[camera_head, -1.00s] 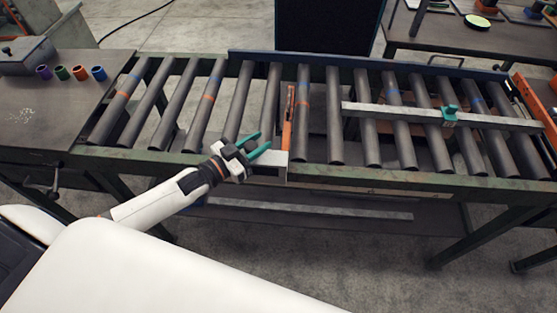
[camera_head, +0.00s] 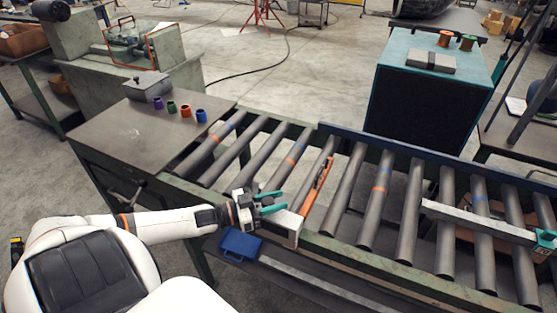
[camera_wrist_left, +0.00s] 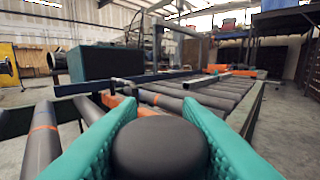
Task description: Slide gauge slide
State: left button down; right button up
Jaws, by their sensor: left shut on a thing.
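My left gripper (camera_head: 272,203) is at the near rail of the roller conveyor, beside a pale grey block (camera_head: 286,229) with an orange upright arm (camera_head: 317,187). In the left wrist view its teal fingers (camera_wrist_left: 150,130) are shut on a dark rounded knob (camera_wrist_left: 160,148). The knob is hidden in the head view, so I cannot tell how it joins the block. A teal clamp (camera_head: 545,239) sits on a long grey bar (camera_head: 470,220) over the rollers at the right. I cannot tell which part is the gauge slide. My right gripper is out of view.
A work table (camera_head: 125,140) with several coloured cups adjoins the conveyor at the left. A blue case (camera_head: 240,245) lies below the near rail. A dark cabinet with a teal top (camera_head: 400,60) stands behind the conveyor.

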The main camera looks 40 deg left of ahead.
pick_arm(q)
jog(key=shift+a, duration=0.2)
jog(key=c, duration=1.4)
grip_release()
jog(key=shift+c, duration=0.2)
jog(key=o, duration=0.3)
jog(key=shift+o, duration=0.5)
jog(key=shift+s+a, duration=0.1)
jog(key=shift+a, duration=0.05)
jog(key=shift+s+f, duration=0.1)
jog(key=shift+s, duration=0.15)
jog(key=v, duration=1.1)
jog(key=shift+s+a+b, duration=0.25)
jog(key=shift+b, duration=0.2)
